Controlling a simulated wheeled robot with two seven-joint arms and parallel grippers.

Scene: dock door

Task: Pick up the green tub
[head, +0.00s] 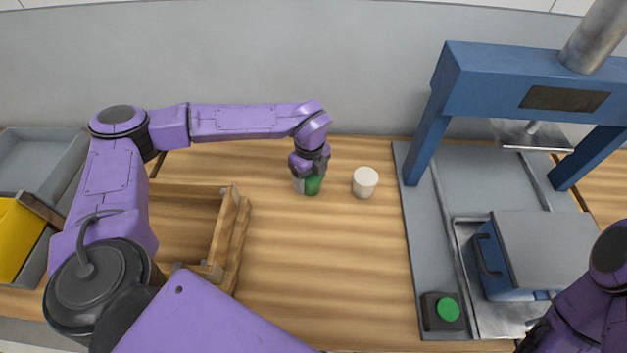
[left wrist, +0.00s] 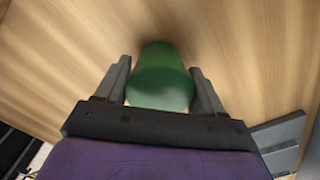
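The green tub (head: 313,185) stands on the wooden table, partly hidden under my left gripper (head: 311,177) in the head view. In the left wrist view the tub (left wrist: 161,80) lies between the two fingers of my left gripper (left wrist: 160,65). The fingers stand on either side of it, with narrow gaps showing near the fingertips. Firm contact is not visible. My right gripper (head: 535,338) shows only partly as a dark shape at the bottom right, and its fingers are not clear.
A white cup-like tub (head: 365,182) stands just right of the green tub. A wooden tray (head: 232,235) is to the left, with grey and yellow bins (head: 18,235) beyond it. A blue press frame (head: 480,85) stands at the right. The table's front middle is clear.

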